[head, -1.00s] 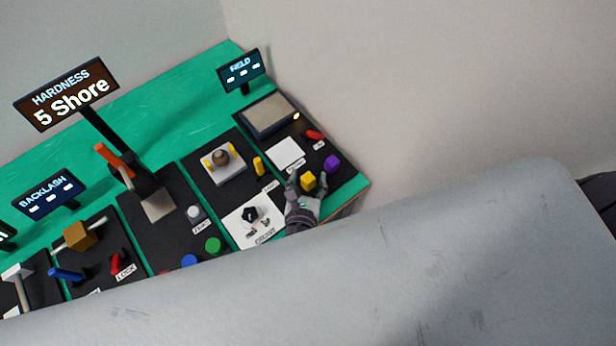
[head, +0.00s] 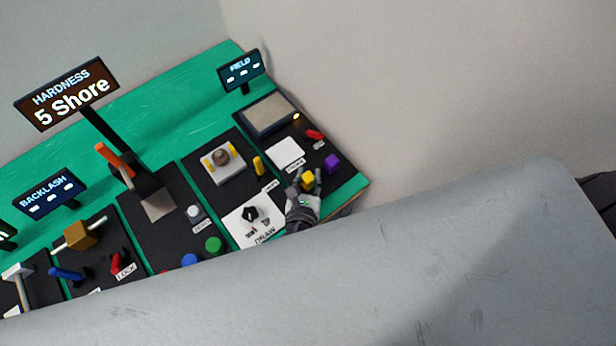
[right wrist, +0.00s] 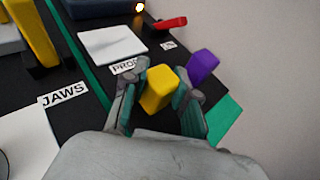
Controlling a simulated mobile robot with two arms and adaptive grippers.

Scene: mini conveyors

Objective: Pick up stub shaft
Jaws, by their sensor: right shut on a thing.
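A small yellow block (head: 307,179) is at the right end of the bench, on or just above the black panel. In the right wrist view the yellow block (right wrist: 160,90) sits between the two fingers of my right gripper (right wrist: 160,100), which is shut on it. In the head view my right gripper (head: 306,184) reaches up from below. A purple block (head: 332,163) stands apart, right of the gripper; it also shows in the right wrist view (right wrist: 203,67). No label marks either block as the stub shaft. My left gripper is not in view.
A white square pad (head: 286,152), a red lever (head: 314,134) and a grey-topped box (head: 268,115) lie beyond the gripper. A white plate with a black knob (head: 250,214) is to the left. The green bench (head: 348,190) ends at the right by a wall.

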